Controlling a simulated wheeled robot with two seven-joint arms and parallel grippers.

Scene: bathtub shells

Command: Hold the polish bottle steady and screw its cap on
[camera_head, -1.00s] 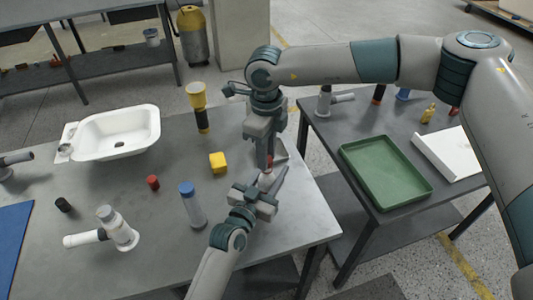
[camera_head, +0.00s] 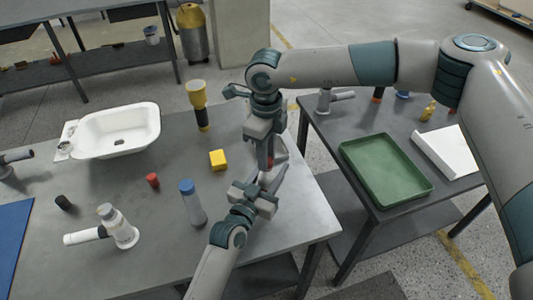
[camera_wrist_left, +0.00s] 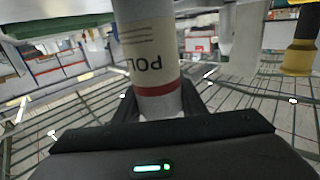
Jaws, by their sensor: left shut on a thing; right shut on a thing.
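The polish bottle (camera_wrist_left: 150,58) stands roughly upright in the left wrist view, with a pale label reading "POL" and a red band near its lower end. My left gripper (camera_wrist_left: 160,105) is shut around its lower part. In the head view my left gripper (camera_head: 273,178) comes in from the front, and the bottle is mostly hidden between the jaws. My right gripper (camera_head: 268,158) points down directly above and is shut on a small red piece, apparently the cap (camera_head: 270,161). The jaws hide most of it, so I cannot tell how the cap sits on the bottle.
A blue-capped bottle (camera_head: 193,203) stands left of my left gripper. A yellow block (camera_head: 218,160), a red cylinder (camera_head: 152,180), a yellow-and-black torch (camera_head: 199,105) and a white basin (camera_head: 118,130) are on the same table. A green tray (camera_head: 386,170) lies on the right table.

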